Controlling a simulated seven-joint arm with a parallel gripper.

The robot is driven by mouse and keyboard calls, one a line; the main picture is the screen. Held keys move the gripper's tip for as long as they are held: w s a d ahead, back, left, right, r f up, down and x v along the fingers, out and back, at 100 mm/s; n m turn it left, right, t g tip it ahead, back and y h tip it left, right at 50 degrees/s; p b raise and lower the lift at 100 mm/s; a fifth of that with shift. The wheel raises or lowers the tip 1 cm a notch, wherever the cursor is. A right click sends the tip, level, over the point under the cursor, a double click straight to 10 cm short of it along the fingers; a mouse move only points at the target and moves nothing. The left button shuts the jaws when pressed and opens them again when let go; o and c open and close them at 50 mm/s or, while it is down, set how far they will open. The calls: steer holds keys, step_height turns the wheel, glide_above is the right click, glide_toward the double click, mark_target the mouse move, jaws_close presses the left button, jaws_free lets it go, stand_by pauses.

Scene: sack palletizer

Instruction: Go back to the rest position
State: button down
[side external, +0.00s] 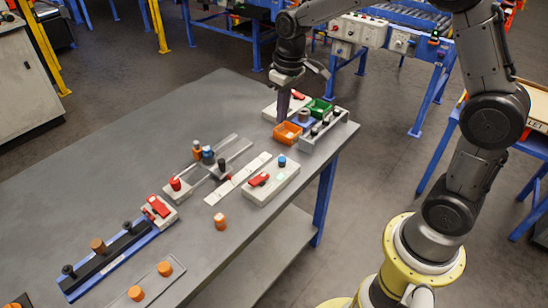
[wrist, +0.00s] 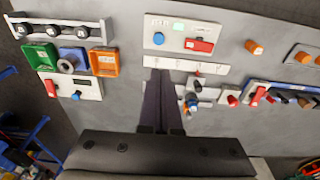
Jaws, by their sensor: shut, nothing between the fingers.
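My gripper (side external: 283,112) points down over the far end of the grey table (side external: 228,100), beside the orange bin (side external: 287,133). In the wrist view its dark fingers (wrist: 160,76) lie together with nothing between them. It looks apart from the parts, though the exact height of the tips is hard to tell. The fingers cover part of the table in the wrist view, near the white strip (wrist: 185,65).
A green bin (side external: 319,108) and a grey rack with black knobs (side external: 325,130) stand near the orange bin. A white panel (side external: 271,184), rails with coloured knobs (side external: 208,170), a blue rail (side external: 115,265) and an orange cylinder (side external: 220,222) are nearer. The table's left far area is bare.

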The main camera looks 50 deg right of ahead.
steer(key=s+a+r+t, duration=0.2)
steer(key=s+r+t, duration=0.2)
steer(key=s+r, duration=0.9)
steer(key=s+f, duration=0.5)
steer(key=s, duration=0.6)
steer(key=shift+s+a+f, duration=0.25)
steer(key=shift+s+a, duration=0.1)
steer(key=shift+a, duration=0.1)
